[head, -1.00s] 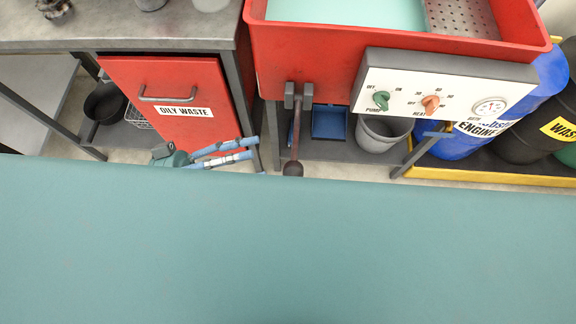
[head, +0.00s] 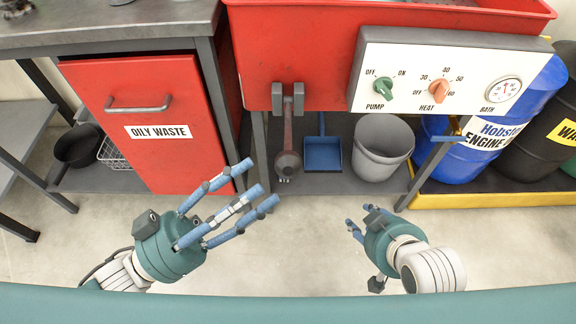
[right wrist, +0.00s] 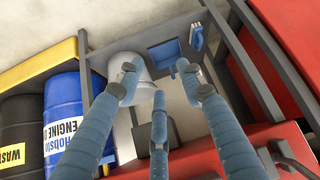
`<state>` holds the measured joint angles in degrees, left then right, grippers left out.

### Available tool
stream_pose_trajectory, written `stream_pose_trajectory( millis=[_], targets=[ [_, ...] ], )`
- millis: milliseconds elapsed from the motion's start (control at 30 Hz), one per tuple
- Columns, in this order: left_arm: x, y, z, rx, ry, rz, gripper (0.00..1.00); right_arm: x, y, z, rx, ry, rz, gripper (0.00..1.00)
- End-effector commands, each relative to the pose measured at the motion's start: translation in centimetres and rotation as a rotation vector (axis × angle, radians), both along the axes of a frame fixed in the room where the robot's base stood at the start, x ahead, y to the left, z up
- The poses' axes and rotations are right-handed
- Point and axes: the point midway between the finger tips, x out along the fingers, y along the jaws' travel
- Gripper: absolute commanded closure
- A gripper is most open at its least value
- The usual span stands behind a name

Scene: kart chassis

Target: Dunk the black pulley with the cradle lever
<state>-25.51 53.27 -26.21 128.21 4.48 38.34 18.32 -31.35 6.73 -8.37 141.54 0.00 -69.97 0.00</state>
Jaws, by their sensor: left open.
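The cradle lever (head: 287,140) hangs down from a grey bracket on the front of the red wash tank (head: 262,60), with a dark round knob at its lower end. My left gripper (head: 258,183) is open and empty, its blue fingers spread, left of and below the lever knob, apart from it. My right gripper (head: 358,216) is to the right of and below the lever, apart from it. In the right wrist view its fingers (right wrist: 160,85) are spread with nothing between them. The black pulley is not in view; the tank's inside is almost wholly out of view.
The control panel (head: 440,75) has a green pump knob, an orange heat knob and a bath dial. A grey bucket (head: 383,148) and blue dustpan (head: 323,153) sit under the tank. The red oily waste bin (head: 150,120) is left; drums (head: 470,150) stand right. The floor in front is clear.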

Motion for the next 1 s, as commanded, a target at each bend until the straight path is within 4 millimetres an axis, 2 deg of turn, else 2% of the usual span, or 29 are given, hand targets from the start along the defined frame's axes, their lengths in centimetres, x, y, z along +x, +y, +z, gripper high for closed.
stream_pose_trajectory(
  millis=[200,400,800,1000],
  targets=[
    [1.9,-3.4,1.7,-0.004,-0.005,-0.001,0.49,1.7,0.6,1.0,0.018,-0.08,0.006,0.62],
    [2.9,-5.4,2.6,-0.002,-0.002,-0.001,0.49,2.3,0.8,1.5,0.023,-0.105,0.008,0.62],
    [3.2,-6.0,2.8,0.001,0.001,-0.001,0.49,2.4,0.8,1.6,0.024,-0.111,0.008,0.62],
    [3.2,-6.0,2.7,0.001,0.002,0.0,0.89,2.4,0.8,1.6,0.024,-0.111,0.008,0.62]
  ],
)
